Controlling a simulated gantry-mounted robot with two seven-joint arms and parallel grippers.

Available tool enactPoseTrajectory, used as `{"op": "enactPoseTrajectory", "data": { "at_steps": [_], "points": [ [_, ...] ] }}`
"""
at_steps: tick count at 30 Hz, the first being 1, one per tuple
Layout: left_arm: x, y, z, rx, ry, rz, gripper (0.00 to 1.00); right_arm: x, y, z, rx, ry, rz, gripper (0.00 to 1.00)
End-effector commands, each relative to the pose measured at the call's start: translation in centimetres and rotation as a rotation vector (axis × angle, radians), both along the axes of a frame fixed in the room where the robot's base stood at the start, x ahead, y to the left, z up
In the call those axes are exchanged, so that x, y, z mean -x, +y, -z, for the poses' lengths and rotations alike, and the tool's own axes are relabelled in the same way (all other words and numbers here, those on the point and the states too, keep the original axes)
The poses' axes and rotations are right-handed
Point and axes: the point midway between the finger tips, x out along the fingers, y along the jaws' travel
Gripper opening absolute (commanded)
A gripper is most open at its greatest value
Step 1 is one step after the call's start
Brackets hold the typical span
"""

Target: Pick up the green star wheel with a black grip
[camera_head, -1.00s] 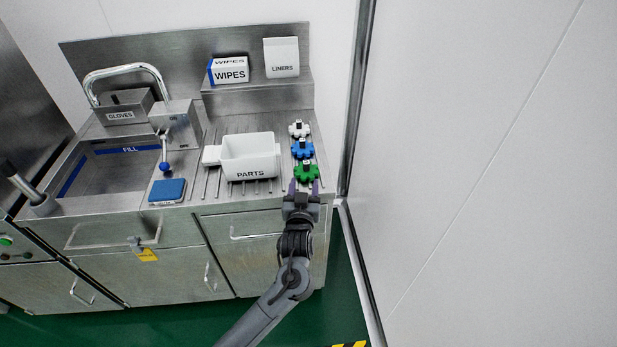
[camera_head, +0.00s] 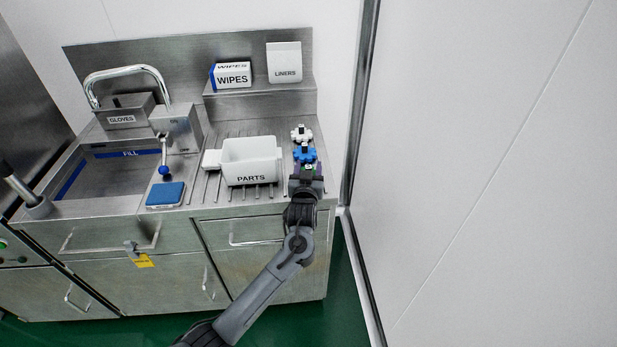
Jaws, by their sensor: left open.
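The green star wheel (camera_head: 308,167) is mostly hidden behind my left gripper (camera_head: 307,171) in the head view; only small bits of green show. The blue star wheel (camera_head: 304,153) with a black grip sits just behind the green one. The white star wheel (camera_head: 301,134) with a black grip sits behind the blue one. My right gripper is not in view.
The white PARTS bin (camera_head: 250,165) stands left of the wheels on the ribbed drainboard. A sink with a faucet (camera_head: 127,72) and a blue sponge (camera_head: 165,194) lie further left. The WIPES box (camera_head: 231,75) and LINERS box (camera_head: 285,63) stand on the back ledge.

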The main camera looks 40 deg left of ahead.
Motion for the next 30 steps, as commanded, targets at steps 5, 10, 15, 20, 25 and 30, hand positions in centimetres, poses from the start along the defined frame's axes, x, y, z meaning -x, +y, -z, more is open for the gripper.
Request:
{"op": "enactPoseTrajectory", "data": {
  "at_steps": [5, 10, 15, 20, 25, 30],
  "points": [
    [-0.08, 0.05, -0.02, 0.001, -0.001, 0.000, 0.54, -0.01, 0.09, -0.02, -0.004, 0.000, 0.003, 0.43],
    [-0.06, 0.04, -0.01, 0.000, 0.000, 0.000, 0.37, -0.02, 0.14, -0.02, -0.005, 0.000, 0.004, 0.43],
    [-0.06, 0.03, 0.00, 0.001, 0.001, 0.000, 0.11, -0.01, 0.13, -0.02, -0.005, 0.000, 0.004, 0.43],
    [-0.06, 0.02, -0.01, 0.000, 0.000, 0.000, 0.00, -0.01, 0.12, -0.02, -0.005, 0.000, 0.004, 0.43],
    [-0.05, 0.01, -0.02, 0.001, 0.001, 0.000, 0.00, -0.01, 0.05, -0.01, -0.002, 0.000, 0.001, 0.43],
    [-0.06, 0.01, -0.56, 0.001, -0.001, 0.000, 0.00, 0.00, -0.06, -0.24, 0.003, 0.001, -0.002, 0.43]
  ]
}}
